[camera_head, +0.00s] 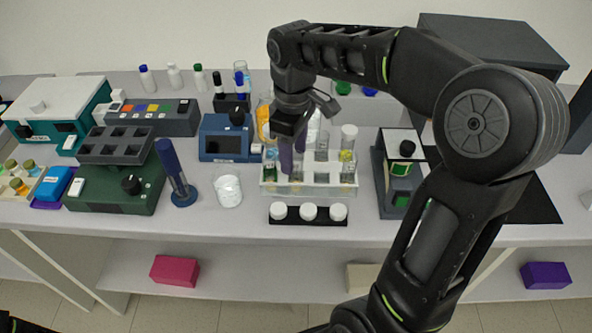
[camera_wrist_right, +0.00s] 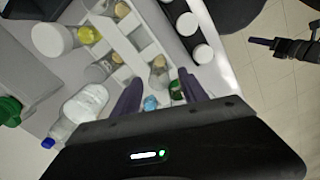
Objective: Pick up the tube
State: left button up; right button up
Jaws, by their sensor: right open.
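Several glass tubes stand in a white rack (camera_head: 310,189) in the middle of the bench. A white-capped tube with yellow contents (camera_head: 347,145) is at its right end, and a tube with green contents (camera_head: 270,168) is at its left end. My right gripper (camera_head: 292,158) is open and points down over the left half of the rack. In the right wrist view, its two dark fingers (camera_wrist_right: 160,95) are apart, with a clear tube (camera_wrist_right: 158,76) and a blue-topped item (camera_wrist_right: 150,103) showing between them. I cannot tell which tube is meant. My left gripper (camera_wrist_right: 272,43) appears small over the floor.
A black strip with white caps (camera_head: 308,213) lies in front of the rack. A white jar (camera_head: 228,191) and a blue device (camera_head: 226,146) stand left of it, and a dark-framed device (camera_head: 398,175) stands right. My right arm hides the bench's right back.

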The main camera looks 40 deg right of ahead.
jog(key=shift+f, duration=0.8)
grip_shut()
